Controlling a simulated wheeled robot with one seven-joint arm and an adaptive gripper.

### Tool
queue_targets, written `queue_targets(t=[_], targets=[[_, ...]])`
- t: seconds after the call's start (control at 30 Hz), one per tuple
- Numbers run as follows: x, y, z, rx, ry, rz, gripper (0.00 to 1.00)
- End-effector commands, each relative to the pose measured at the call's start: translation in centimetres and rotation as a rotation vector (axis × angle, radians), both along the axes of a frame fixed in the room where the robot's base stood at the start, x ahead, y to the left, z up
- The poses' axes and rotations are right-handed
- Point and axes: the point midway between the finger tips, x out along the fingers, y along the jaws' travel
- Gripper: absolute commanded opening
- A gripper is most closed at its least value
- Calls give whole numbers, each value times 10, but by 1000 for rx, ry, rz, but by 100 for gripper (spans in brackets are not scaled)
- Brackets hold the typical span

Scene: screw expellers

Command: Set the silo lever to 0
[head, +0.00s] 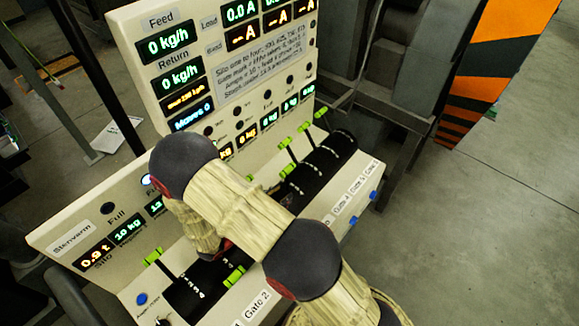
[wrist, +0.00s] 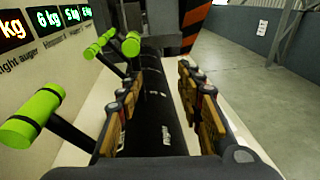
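The leftmost lever (head: 153,257), with a bright green handle, stands beside a black curved scale (head: 190,295) below the 0.9 t display labelled Silo. I take it as the silo lever; its label and exact setting are too small to read. Another green handle (head: 235,275) lies to its right, near Gate 2. In the wrist view, my gripper (wrist: 162,108) is open, with two separate fingers and nothing between them but the black drums behind. A large green handle (wrist: 33,118) is left of the fingers, apart from them. In the head view my arm hides most of the gripper.
More green-handled levers (head: 285,143) stand along the panel to the right, also in the wrist view (wrist: 130,43). The upright display panel (head: 225,75) rises behind. Blue buttons (head: 141,298) line the front edge. An orange-striped post (head: 500,60) and open floor are at right.

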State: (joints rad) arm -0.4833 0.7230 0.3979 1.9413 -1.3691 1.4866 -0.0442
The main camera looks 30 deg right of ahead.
Motion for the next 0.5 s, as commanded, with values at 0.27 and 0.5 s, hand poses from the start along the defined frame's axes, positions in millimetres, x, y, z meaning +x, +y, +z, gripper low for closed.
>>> queue_targets(t=[0.27, 0.5], targets=[[34, 7, 30, -93, -42, 102, 37], [45, -23, 30, -93, -40, 97, 37]])
